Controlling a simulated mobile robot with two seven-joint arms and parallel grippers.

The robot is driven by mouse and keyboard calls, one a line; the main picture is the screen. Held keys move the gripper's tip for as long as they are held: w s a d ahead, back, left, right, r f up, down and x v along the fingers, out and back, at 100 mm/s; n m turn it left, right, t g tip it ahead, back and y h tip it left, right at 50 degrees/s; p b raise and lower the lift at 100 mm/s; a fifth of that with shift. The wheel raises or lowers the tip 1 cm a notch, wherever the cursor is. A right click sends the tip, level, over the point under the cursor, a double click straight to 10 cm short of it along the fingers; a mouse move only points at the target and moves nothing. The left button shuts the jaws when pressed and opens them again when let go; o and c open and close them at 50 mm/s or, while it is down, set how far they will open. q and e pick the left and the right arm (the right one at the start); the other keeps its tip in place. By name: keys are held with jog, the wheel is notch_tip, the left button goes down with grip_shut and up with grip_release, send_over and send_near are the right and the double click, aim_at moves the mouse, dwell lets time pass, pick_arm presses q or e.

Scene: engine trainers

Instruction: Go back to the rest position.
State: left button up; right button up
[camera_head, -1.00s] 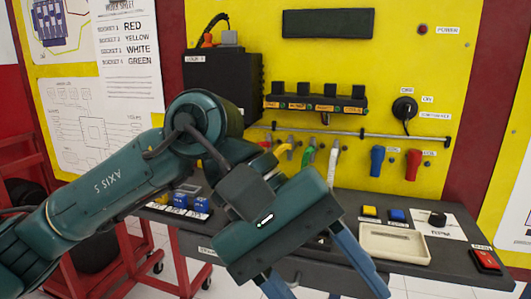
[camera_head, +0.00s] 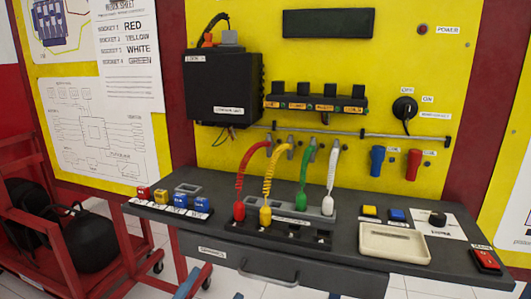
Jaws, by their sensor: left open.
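The tip of my left gripper (camera_head: 188,284) shows as light blue finger ends at the bottom edge, low in front of the bench. It is open and holds nothing that I can see; most of it is cut off by the frame. My right gripper cannot be made out. On the bench (camera_head: 375,280), red (camera_head: 240,190), yellow (camera_head: 267,190), green (camera_head: 303,180) and white (camera_head: 331,175) coiled leads hang from the rail, their plugs standing at the socket strip on the bench.
A cream tray (camera_head: 395,243) lies on the bench, right of the leads. Small coloured blocks (camera_head: 180,200) stand at the left. A black box (camera_head: 222,88) and a coil row (camera_head: 315,103) are on the yellow panel. A red cart (camera_head: 60,215) stands at the left. The air above the bench is clear.

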pick_arm(q)
jog(key=s+a+f+n+g+y+p, duration=0.3)
jog(key=s+f+n+g+p, duration=0.1)
jog(key=f+p, duration=0.3)
jog(key=s+a+f+n+g+y+p, duration=0.3)
jog(key=s+f+n+g+y+p, duration=0.1)
jog(key=p, duration=0.6)
notch_tip(320, 180, down, 3)
jog(key=shift+s+f+n+g, duration=0.1)
jog(key=shift+s+n+g, duration=0.05)
jog(key=shift+n+g, duration=0.8)
pick_arm(e)
jog(key=r+g, duration=0.3)
jog(key=shift+w+a+r+n+h, duration=0.15)
jog(key=shift+w+r+n+h, duration=0.1)
jog(key=shift+n+h, duration=0.15)
